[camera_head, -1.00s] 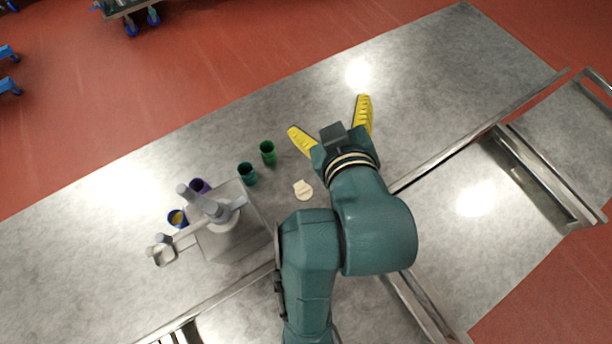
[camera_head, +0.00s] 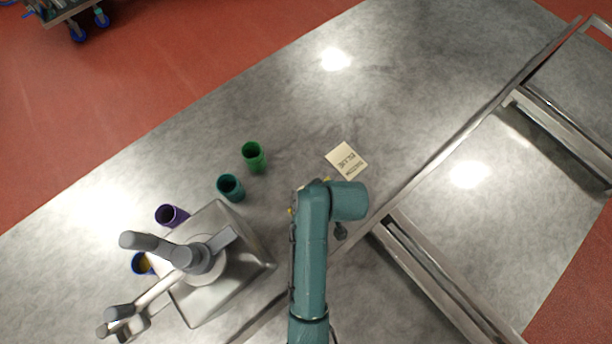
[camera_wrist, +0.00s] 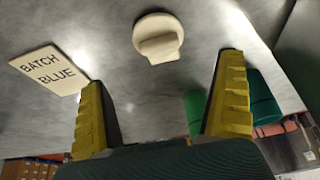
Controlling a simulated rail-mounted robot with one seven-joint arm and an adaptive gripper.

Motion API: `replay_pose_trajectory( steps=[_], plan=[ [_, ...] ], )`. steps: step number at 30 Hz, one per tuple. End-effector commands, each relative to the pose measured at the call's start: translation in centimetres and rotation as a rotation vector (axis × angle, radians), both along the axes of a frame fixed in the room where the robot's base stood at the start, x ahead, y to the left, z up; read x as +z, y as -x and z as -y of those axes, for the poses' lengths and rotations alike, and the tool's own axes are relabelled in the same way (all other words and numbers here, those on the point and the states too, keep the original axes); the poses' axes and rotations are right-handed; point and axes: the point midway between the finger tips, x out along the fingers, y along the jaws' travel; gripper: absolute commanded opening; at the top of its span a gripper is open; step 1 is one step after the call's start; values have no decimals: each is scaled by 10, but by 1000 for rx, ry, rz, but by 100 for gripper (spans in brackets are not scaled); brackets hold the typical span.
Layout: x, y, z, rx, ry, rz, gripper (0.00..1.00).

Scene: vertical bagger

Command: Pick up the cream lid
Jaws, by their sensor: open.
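The cream lid (camera_wrist: 158,38) shows in the wrist view as a round disc with a raised bar handle, lying on the grey metal table. It is beyond my fingertips, roughly centred between them, and touches neither. My gripper (camera_wrist: 161,75) has two yellow ribbed fingers spread wide, with nothing between them. In the head view the lid is hidden behind my arm, and only small yellow bits of the gripper show beside the arm.
A cream card (camera_head: 347,160) reading "BATCH BLUE" lies right of the lid's area in the head view. A green cup (camera_head: 254,157), teal cup (camera_head: 231,188), purple cup (camera_head: 171,216) and blue cup (camera_head: 143,264) stand left, near a grey metal machine (camera_head: 222,285). The far table is clear.

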Motion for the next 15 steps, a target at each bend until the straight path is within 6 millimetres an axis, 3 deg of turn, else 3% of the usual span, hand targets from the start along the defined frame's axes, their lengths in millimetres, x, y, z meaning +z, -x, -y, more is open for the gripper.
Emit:
replay_pose_trajectory(
  steps=[15],
  plan=[
    [-67,-14,-14,0,1,2,100]
  ],
)
